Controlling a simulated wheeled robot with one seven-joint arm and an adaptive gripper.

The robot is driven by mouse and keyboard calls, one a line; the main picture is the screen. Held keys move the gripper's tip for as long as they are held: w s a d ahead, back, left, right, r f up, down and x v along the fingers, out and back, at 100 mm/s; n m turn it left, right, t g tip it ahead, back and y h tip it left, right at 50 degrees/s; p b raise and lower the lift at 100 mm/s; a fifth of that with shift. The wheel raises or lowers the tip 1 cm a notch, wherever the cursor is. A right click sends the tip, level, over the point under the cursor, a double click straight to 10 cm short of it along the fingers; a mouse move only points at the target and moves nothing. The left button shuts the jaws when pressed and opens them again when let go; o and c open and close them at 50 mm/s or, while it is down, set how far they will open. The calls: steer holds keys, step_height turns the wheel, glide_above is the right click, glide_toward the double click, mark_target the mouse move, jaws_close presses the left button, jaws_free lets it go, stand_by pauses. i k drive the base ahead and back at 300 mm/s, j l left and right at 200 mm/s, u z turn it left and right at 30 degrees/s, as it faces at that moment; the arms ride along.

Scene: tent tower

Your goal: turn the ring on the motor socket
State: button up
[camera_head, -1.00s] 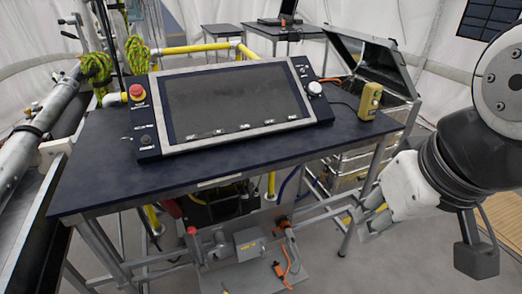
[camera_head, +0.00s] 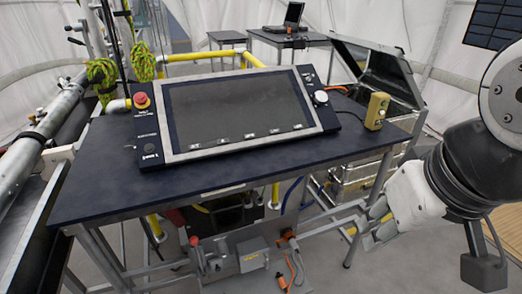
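Under the table's front edge is a low metal plate with a grey box (camera_head: 252,260) on it. Beside the box is a grey-and-orange fitting (camera_head: 287,240), and an orange-ended cable (camera_head: 283,278) hangs below. A red-capped part (camera_head: 195,243) stands left of the box. I cannot tell for certain which of these is the motor socket, and its ring is too small to make out. My gripper (camera_head: 364,222) is at the right, pointing left, beside the table's right front leg. Its fingers are apart with nothing seen between them. It is right of the fitting, not touching it.
The dark table (camera_head: 110,185) bears a large screen console (camera_head: 235,112) with a red button (camera_head: 141,101) and a yellow handheld box (camera_head: 377,111). An open metal case (camera_head: 345,170) stands behind my gripper. Table legs and bars surround the low plate. A metal tube lies at the left.

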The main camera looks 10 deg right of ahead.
mark_target(286, 236)
steer(key=i, duration=0.95)
steer(key=k+j+u, duration=0.2)
steer(key=u, duration=0.25)
steer(key=k+j+u, duration=0.15)
steer(key=j+u, duration=0.15)
steer(key=u, duration=0.15)
